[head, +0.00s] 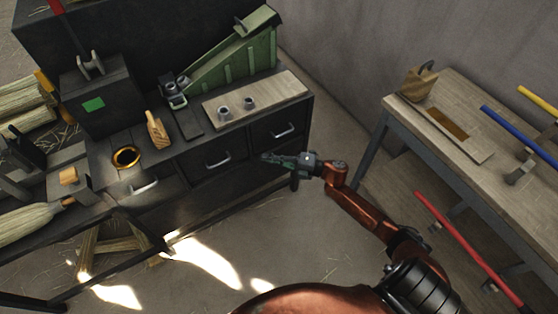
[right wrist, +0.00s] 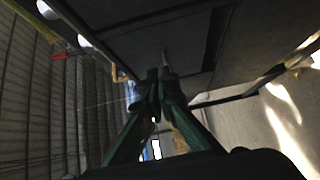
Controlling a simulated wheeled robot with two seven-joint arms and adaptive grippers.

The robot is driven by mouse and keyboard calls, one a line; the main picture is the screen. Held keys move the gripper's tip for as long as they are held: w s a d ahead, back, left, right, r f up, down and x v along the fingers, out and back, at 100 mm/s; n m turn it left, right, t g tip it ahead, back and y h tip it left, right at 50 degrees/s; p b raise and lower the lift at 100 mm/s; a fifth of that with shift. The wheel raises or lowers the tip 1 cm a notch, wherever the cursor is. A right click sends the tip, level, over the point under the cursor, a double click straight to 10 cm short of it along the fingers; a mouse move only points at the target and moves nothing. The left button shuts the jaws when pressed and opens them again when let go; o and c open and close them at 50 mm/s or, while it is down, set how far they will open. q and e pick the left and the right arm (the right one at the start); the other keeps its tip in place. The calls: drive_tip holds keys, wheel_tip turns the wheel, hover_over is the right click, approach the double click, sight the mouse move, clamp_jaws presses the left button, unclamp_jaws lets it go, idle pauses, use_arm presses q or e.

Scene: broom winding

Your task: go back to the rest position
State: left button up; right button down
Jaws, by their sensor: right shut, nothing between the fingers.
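My right gripper (head: 278,160) is out in front of the dark workbench's drawers in the head view, near the bench's right end. Its fingers are closed together with nothing between them, and it points left. In the right wrist view its two green fingers (right wrist: 158,105) meet at their tips. My left gripper is not in view.
The dark workbench (head: 210,185) carries a green sloped device (head: 235,60), a pale board (head: 280,98), a wooden block (head: 157,130) and a brass ring (head: 126,157). A wooden table (head: 460,110) stands at right. Floor between them is clear. A broom (head: 25,222) lies at left.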

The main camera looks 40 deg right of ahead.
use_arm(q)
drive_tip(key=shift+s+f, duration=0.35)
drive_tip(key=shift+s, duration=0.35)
use_arm(e)
drive_tip(key=shift+v, duration=1.65)
